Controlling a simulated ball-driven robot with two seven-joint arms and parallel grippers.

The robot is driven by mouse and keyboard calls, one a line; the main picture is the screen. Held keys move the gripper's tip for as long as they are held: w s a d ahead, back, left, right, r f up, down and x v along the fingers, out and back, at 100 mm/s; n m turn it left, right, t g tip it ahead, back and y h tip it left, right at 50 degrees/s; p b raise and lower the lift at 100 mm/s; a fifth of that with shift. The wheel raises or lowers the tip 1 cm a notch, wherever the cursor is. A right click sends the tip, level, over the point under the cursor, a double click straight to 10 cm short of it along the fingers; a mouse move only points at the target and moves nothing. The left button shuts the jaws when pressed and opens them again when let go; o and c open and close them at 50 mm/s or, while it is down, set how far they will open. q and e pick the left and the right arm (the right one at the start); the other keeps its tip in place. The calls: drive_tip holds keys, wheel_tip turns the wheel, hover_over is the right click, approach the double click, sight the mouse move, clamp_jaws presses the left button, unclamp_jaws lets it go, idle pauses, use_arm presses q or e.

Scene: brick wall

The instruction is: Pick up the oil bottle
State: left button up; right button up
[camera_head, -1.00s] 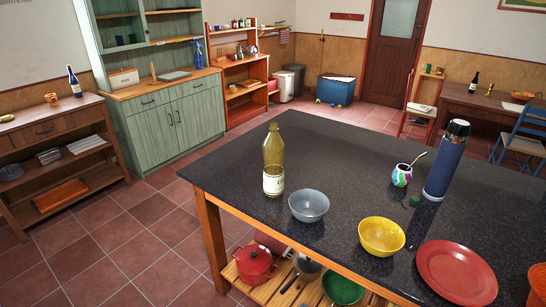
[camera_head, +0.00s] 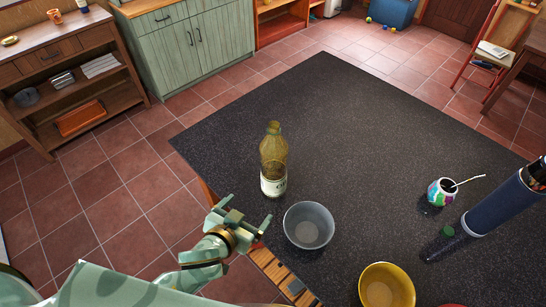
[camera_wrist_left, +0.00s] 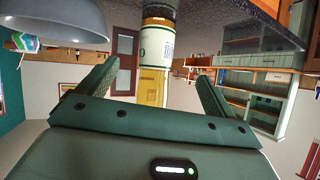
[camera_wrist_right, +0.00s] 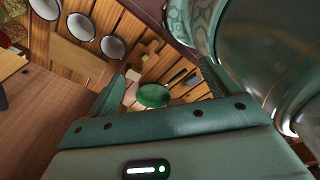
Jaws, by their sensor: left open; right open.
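The oil bottle (camera_head: 273,165) is yellow-green with a white label and stands upright near the left edge of the dark table (camera_head: 340,120). My left gripper (camera_head: 245,214) is open and empty, below and left of the bottle in the head view, by the table edge. In the left wrist view the bottle (camera_wrist_left: 156,50) appears upside down, lined up between the open fingers, seemingly beyond their tips. My right gripper (camera_wrist_right: 162,80) is open and empty; it shows only in its own wrist view.
A grey bowl (camera_head: 309,225) stands close to the bottle, with a yellow bowl (camera_head: 387,287) nearer me. A mate cup (camera_head: 441,191) and blue flask (camera_head: 500,202) are at the right. In the right wrist view a green pan (camera_wrist_right: 153,95) rests on wooden slats. The table's far middle is clear.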

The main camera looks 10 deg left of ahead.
use_arm(q)
drive_tip(key=n+t, duration=0.1)
approach(268, 174)
drive_tip(key=shift+n, duration=0.3)
drive_tip(key=x, duration=1.4)
drive_tip(key=shift+d+r, duration=0.1)
drive_tip(key=shift+c, duration=0.9)
drive_tip(key=c, duration=1.1)
drive_tip(key=shift+r, duration=0.1)
drive_tip(key=shift+c, duration=0.4)
drive_tip(key=shift+r, duration=0.15)
